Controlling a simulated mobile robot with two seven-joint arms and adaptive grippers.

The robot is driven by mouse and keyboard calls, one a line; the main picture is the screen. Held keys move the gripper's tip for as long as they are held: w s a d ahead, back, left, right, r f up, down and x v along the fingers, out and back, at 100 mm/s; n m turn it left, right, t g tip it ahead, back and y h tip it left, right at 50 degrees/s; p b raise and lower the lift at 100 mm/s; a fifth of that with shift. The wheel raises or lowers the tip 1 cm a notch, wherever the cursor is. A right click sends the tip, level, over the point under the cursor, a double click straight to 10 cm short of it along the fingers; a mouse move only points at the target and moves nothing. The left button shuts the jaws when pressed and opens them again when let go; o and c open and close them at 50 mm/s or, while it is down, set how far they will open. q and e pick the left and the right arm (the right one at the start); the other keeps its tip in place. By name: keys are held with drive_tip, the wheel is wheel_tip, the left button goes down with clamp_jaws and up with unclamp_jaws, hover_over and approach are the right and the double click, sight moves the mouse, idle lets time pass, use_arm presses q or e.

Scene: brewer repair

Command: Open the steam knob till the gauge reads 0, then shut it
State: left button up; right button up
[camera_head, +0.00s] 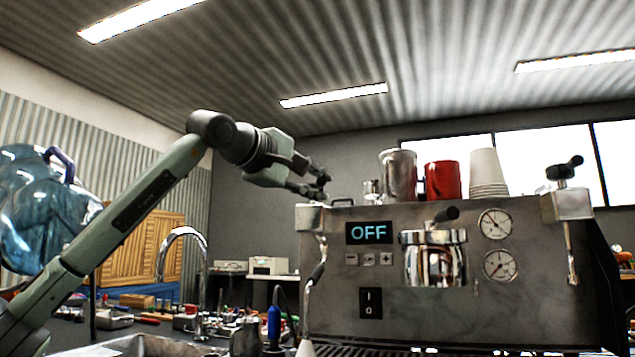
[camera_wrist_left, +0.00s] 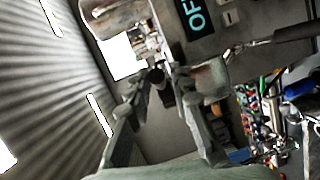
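The brewer (camera_head: 400,315) is a steel machine with a display reading OFF (camera_head: 369,232). Two round gauges, an upper one (camera_head: 495,223) and a lower one (camera_head: 500,265), sit on its front; their needles are too small to read surely. A black knob (camera_head: 565,170) tops the right steel block. At the left block (camera_head: 310,217), my left gripper (camera_head: 318,184) is just above the top corner, covering what is there. In the left wrist view its fingers (camera_wrist_left: 160,105) are apart, with a dark knob-like part (camera_wrist_left: 157,77) between or just beyond them; contact is unclear. My right gripper is not in view.
A steel jug (camera_head: 398,176), a red mug (camera_head: 442,181) and stacked paper cups (camera_head: 487,174) stand on top of the brewer near the gripper. A steel tap (camera_head: 183,236) and sink are at lower left. A blue water bottle (camera_head: 40,215) is at far left.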

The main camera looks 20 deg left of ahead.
use_arm(q)
drive_tip(key=shift+w, duration=0.1)
clamp_jaws()
drive_tip(key=shift+d, duration=0.1)
idle(0.3)
